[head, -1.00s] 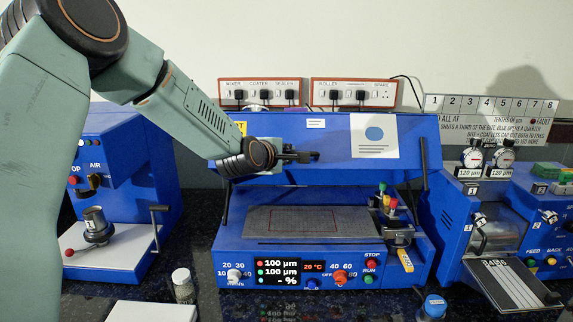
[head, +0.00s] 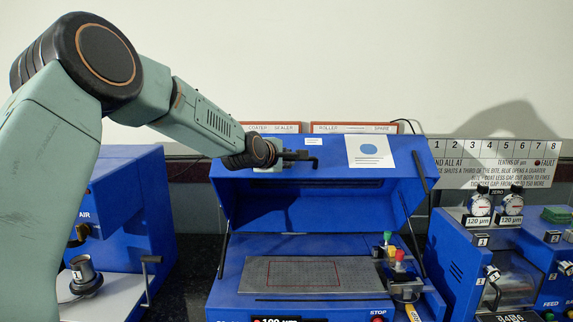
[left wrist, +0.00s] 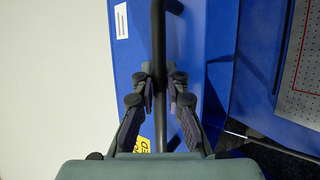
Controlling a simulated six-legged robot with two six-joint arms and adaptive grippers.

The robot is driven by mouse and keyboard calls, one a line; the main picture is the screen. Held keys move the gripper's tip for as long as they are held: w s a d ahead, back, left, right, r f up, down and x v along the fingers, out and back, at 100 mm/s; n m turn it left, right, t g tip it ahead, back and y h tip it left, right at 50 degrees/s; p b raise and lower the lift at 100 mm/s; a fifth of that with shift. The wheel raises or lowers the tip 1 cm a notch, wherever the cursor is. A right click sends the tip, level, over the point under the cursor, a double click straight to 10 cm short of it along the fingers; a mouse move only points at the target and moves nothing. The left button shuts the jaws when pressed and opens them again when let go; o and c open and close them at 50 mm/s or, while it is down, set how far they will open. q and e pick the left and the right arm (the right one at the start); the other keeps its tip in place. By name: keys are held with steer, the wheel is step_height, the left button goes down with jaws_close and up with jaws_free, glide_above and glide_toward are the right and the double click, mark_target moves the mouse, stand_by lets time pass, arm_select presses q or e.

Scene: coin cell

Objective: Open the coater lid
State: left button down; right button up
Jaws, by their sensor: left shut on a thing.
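The blue coater stands in the middle of the head view. Its blue lid (head: 320,200) is raised and tilted back on struts, above the grey coating bed (head: 300,274). My left gripper (head: 300,160) is at the upper left of the lid. In the left wrist view, its two fingers (left wrist: 160,95) are closed around the dark bar handle (left wrist: 158,40) of the lid. The lid's blue surface (left wrist: 185,70) lies behind the bar. My right gripper does not show in any view.
A blue machine (head: 120,215) with a white base stands to the left. A blue roller machine (head: 480,260) with two dials stands to the right. Small coloured-topped parts (head: 395,262) sit at the bed's right. A white card (head: 370,151) is on the lid.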

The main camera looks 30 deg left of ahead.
arm_select(q)
steer(key=shift+w, duration=0.1)
steer(key=c, duration=1.4)
jaws_free()
steer(key=shift+d, duration=0.1)
steer(key=shift+s, duration=0.2)
steer(key=shift+v, duration=6)
steer(key=shift+w, duration=0.15)
